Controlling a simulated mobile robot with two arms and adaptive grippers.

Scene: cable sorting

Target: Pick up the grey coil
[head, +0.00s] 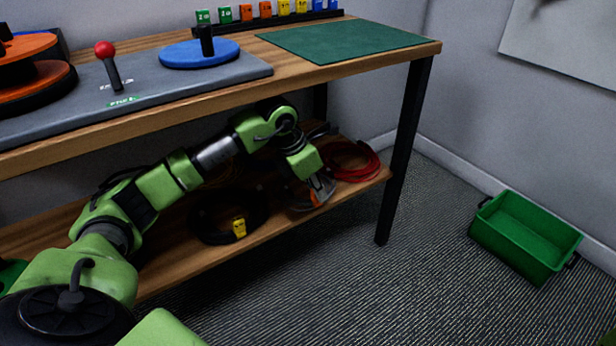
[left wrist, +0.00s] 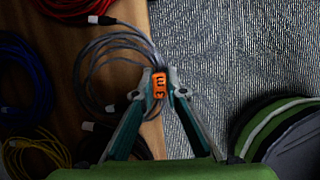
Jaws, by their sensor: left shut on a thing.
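The grey coil (left wrist: 112,50) lies on the lower wooden shelf near its front edge, with an orange tag marked "3 m" (left wrist: 159,86). In the head view the grey coil (head: 302,205) is partly hidden by my gripper. My left gripper (head: 322,192) reaches under the tabletop to the coil. In the left wrist view its fingers (left wrist: 159,88) are closed in around the tagged edge of the coil. The coil appears to be still at shelf level. My right gripper is not in view.
A red coil (head: 352,160) lies right of my gripper on the shelf (head: 268,232), and a black coil (head: 205,225) with a yellow tag lies left. The tabletop (head: 345,65) is close above my arm. A green bin (head: 520,240) stands on the floor at right.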

